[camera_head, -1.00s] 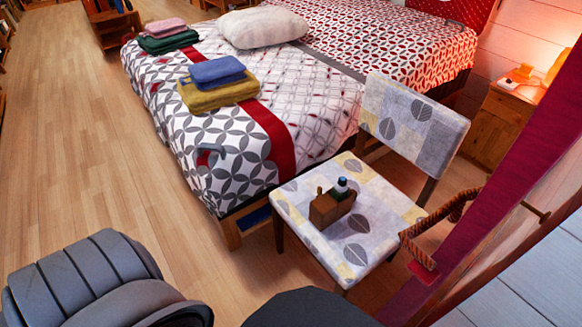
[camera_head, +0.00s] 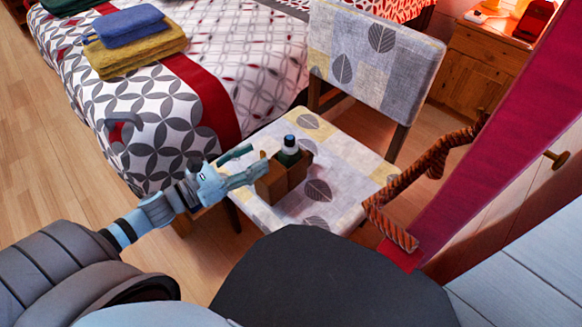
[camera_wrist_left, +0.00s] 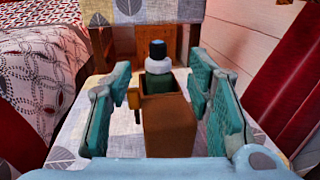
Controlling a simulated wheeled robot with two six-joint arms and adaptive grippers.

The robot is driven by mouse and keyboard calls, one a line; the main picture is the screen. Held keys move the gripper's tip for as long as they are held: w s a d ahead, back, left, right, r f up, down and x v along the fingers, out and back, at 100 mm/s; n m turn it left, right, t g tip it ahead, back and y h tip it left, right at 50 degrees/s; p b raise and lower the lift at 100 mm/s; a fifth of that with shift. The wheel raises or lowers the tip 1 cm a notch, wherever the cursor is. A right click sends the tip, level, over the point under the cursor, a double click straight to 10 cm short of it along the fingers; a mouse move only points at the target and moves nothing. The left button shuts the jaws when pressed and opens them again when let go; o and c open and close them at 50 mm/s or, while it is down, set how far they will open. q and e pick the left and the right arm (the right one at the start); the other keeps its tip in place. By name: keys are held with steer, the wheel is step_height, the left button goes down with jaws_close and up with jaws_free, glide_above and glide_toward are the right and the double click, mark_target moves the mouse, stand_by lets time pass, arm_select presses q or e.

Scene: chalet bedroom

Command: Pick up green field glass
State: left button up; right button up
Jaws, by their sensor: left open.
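The green field glass (camera_head: 289,158), with a white collar and a dark cap, stands upright in a small brown box (camera_head: 270,184) on the patterned chair seat (camera_head: 345,150). Its lower part is hidden in the box. My left gripper (camera_head: 256,160) is open and empty at the left side of the box. In the left wrist view the glass (camera_wrist_left: 159,83) shows behind the tall front of the box (camera_wrist_left: 170,128), between the teal fingers, slightly left of centre. I cannot tell whether a finger touches the box. My right gripper is not in view.
The chair's backrest (camera_head: 372,55) rises behind the seat. A bed with folded blue and mustard towels (camera_head: 135,45) lies to the left. A rope (camera_head: 410,180) hangs by a magenta curtain (camera_head: 500,150) at right. A wooden nightstand (camera_head: 475,65) is at upper right.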

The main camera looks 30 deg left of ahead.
mark_target(285, 142)
arm_select(q)
steer(key=b+x, duration=0.1)
steer(key=x, duration=0.3)
steer(key=shift+a, duration=0.15)
steer(key=p+x, duration=0.1)
steer(key=x, duration=0.7)
steer(key=shift+f, duration=0.15)
steer(key=shift+s+a, duration=0.1)
jaws_close()
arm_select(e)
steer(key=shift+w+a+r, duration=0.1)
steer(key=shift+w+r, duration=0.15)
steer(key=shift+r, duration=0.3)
